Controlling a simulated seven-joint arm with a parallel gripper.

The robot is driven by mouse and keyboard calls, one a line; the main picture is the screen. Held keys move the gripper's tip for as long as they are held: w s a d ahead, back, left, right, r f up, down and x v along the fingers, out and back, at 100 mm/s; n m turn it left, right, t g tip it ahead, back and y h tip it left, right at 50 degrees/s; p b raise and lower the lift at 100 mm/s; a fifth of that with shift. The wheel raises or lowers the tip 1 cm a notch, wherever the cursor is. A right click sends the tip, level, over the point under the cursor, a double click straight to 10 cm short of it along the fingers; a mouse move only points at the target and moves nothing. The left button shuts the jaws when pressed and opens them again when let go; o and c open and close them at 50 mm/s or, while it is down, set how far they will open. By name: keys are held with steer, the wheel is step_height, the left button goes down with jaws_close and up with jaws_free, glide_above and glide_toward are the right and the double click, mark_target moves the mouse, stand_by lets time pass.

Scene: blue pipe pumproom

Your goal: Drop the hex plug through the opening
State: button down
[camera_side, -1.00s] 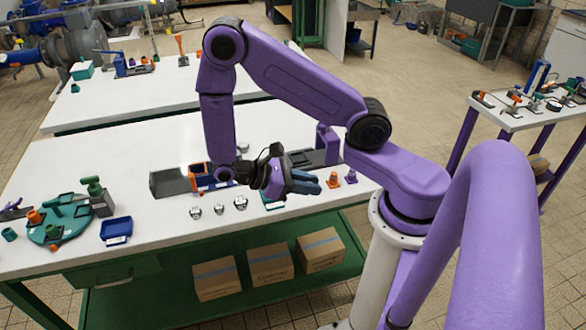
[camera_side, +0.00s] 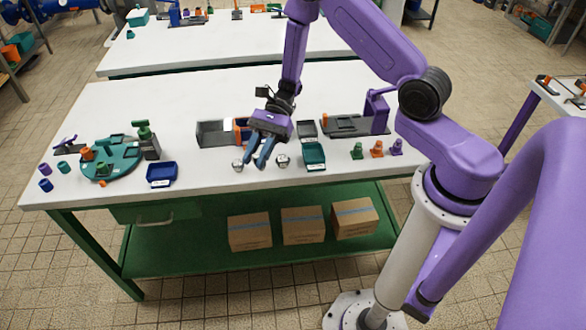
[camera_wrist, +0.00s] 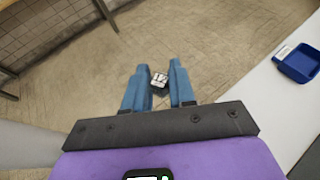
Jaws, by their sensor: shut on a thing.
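My gripper (camera_side: 261,164) is at the front part of the white table, fingers pointing down. Its blue fingers are shut on a small silver metal piece, taken as the hex plug (camera_wrist: 159,80), which shows between the fingertips in the wrist view. In the side view the fingers hide this piece. Two similar silver pieces stand on the table to its left (camera_side: 237,165) and right (camera_side: 282,160). Behind the gripper is a grey tray (camera_side: 213,133) with an orange and blue part (camera_side: 240,128), partly hidden by my gripper. I cannot make out the opening.
A blue tray (camera_side: 162,173) and a green turntable (camera_side: 122,158) with small parts are at left. A teal tray (camera_side: 314,156) and small green, orange and purple pieces (camera_side: 377,149) are at right. A grey fixture (camera_side: 350,125) stands behind them. The table's back left is clear.

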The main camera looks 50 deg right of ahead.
steer(key=w+d+r+m+t, duration=0.1)
steer(key=w+d+m+t, duration=0.15)
steer(key=w+t, duration=0.2)
steer(key=w+d+m+t, duration=0.2)
steer(key=w+m+t, duration=0.15)
steer(key=w, duration=0.25)
steer(key=r+m+t+h, duration=0.2)
steer(key=m+t+h, duration=0.1)
steer(key=m+t, duration=0.25)
glide_above(229, 124)
steer(key=s+d, duration=0.3)
steer(key=shift+g, duration=0.45)
steer(key=shift+f, duration=4.1)
steer(key=shift+h, duration=0.3)
steer(key=c, duration=0.9)
jaws_free()
steer(key=shift+f, duration=0.1)
step_height(229, 124, up, 7)
